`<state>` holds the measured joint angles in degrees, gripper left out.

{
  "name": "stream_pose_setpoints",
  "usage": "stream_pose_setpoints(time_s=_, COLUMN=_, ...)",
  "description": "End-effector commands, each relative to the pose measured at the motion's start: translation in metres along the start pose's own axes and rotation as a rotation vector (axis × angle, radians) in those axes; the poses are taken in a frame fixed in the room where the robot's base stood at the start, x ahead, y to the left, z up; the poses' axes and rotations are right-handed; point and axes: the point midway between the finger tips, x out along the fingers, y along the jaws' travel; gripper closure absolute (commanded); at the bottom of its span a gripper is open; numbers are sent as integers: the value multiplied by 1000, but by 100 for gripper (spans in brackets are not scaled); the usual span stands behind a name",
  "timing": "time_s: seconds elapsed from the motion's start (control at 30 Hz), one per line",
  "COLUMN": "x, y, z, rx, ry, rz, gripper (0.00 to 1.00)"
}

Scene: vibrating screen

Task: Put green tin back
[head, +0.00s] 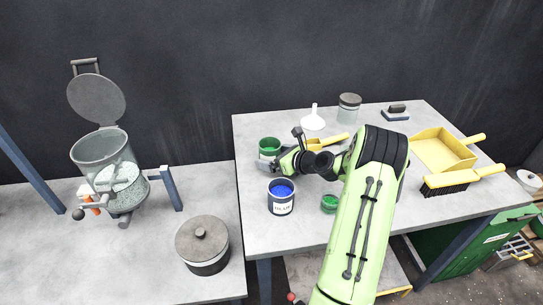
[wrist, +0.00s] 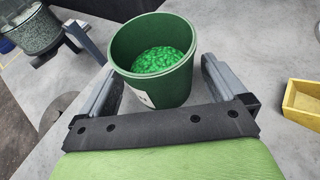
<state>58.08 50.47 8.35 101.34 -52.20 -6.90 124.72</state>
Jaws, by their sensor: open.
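The green tin (head: 269,148) stands upright on the right-hand table, near its left edge. In the wrist view the green tin (wrist: 121,52) is open at the top and holds bright green granules; a white label shows on its side. My gripper (head: 268,164) is at the tin's near side. In the wrist view my gripper (wrist: 155,85) is open, with one finger on each side of the tin. I cannot tell whether the fingers touch it.
A funnel (head: 312,122), a lidded jar (head: 348,108) and a yellow dustpan (head: 440,152) stand farther back and right. The vibrating screen (head: 106,160) is on the left table.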

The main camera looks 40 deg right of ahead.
Motion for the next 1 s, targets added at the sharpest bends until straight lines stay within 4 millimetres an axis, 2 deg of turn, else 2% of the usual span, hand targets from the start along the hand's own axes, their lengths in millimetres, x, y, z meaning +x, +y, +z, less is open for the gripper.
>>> stream_pose_setpoints(time_s=0.2, x=-62, y=-2, z=4, rx=3, ry=1, rz=-8, gripper=1)
stream_pose_setpoints(time_s=0.4, x=-101, y=-1, z=2, rx=2, ry=0, rz=-5, gripper=1)
stream_pose_setpoints(time_s=0.53, x=-109, y=0, z=2, rx=-1, ry=-1, rz=-2, gripper=1)
stream_pose_setpoints(time_s=1.0, x=-109, y=0, z=1, rx=-1, ry=-1, rz=-2, gripper=1)
